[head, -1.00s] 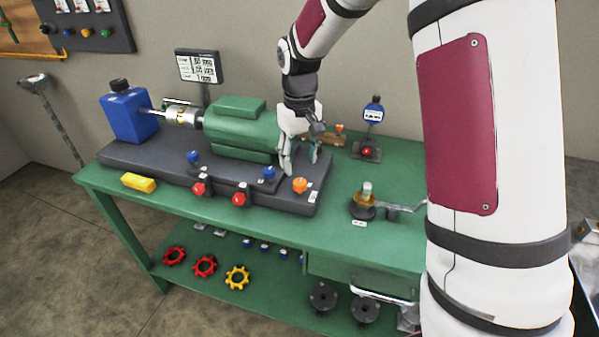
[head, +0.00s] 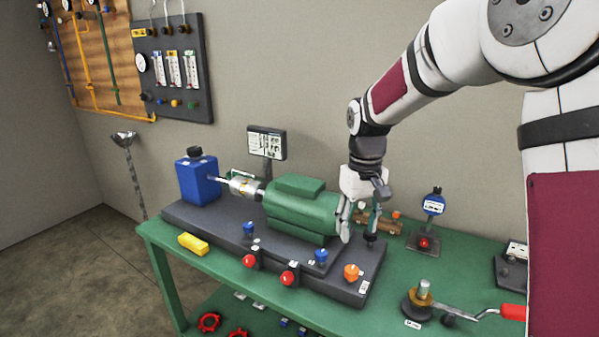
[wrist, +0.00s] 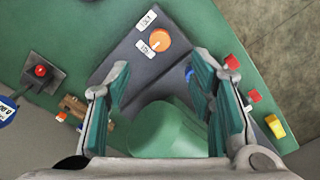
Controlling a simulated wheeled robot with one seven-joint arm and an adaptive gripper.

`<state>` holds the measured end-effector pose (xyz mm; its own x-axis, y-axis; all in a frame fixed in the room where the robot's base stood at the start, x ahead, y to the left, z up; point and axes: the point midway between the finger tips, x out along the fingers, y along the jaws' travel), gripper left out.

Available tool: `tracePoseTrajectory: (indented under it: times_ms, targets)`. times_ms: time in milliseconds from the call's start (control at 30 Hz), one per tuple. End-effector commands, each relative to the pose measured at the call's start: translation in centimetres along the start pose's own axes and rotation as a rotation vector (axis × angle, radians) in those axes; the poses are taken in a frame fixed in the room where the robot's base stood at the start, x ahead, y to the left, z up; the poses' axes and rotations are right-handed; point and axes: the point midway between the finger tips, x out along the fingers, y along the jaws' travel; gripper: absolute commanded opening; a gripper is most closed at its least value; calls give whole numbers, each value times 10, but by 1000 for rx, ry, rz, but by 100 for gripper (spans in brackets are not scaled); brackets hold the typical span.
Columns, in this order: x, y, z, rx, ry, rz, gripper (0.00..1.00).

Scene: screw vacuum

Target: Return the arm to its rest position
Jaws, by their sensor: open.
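My gripper (head: 359,222) is open and empty. In the head view it points down beside the right end of the green pump body (head: 302,209) on the dark base plate (head: 190,219). In the wrist view my gripper (wrist: 168,95) has its two teal-padded fingers spread wide. The green pump body (wrist: 165,132) shows between and below them, and the orange knob (wrist: 159,39) on the base plate lies beyond the tips. The orange knob also shows in the head view (head: 352,272). I cannot tell the exact gap between fingers and pump.
Open air lies above the bench. A panel with gauges (head: 173,68) hangs on the wall.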

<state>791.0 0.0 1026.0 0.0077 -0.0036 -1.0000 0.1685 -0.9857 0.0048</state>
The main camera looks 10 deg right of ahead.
Motion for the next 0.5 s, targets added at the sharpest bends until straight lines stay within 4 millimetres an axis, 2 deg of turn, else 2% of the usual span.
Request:
tracePoseTrajectory:
  times_ms: [167,300,500]
  targets:
    - [-47,-7,40,17,51,25,49]
    - [-83,-13,86,42,100,43,49]
    - [-118,-23,154,78,171,58,49]
